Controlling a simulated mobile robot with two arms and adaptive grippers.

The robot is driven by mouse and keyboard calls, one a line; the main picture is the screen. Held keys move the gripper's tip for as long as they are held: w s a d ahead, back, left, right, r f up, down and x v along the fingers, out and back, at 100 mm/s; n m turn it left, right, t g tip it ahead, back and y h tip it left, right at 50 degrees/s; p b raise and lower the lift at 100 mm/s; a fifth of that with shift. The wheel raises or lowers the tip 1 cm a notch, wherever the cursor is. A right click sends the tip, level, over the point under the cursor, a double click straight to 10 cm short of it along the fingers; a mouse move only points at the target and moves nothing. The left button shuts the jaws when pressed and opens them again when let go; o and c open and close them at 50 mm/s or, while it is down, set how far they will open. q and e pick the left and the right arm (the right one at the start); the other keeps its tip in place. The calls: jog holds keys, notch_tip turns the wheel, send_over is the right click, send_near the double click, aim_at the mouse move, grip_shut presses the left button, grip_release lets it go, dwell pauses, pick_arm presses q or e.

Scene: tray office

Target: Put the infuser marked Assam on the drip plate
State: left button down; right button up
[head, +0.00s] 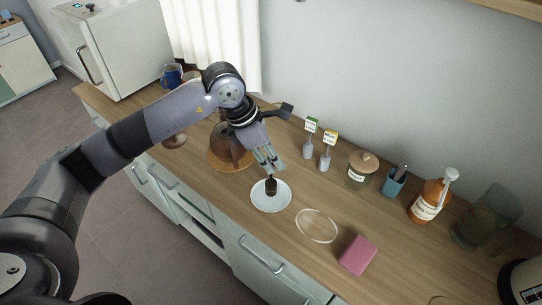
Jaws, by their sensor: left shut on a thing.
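My left gripper (268,160) reaches down over the white plate (272,204) and is shut on a small dark brown thing (271,186), which looks like an infuser. Its upper part and any tag are hidden by the fingers, so I cannot read a mark. Its lower end is at the plate's middle; I cannot tell whether it touches. My right gripper is not in view.
A clear round dish (316,226) and a pink block (357,255) lie to the right. A lidded jar (362,170), a blue cup (394,182) and an amber bottle (428,200) line the wall.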

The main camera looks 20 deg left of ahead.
pick_arm(q)
jog(key=shift+f, duration=0.65)
jog(key=shift+f, duration=0.15)
jog(key=c, duration=1.4)
grip_release()
jog(key=shift+o, duration=0.9)
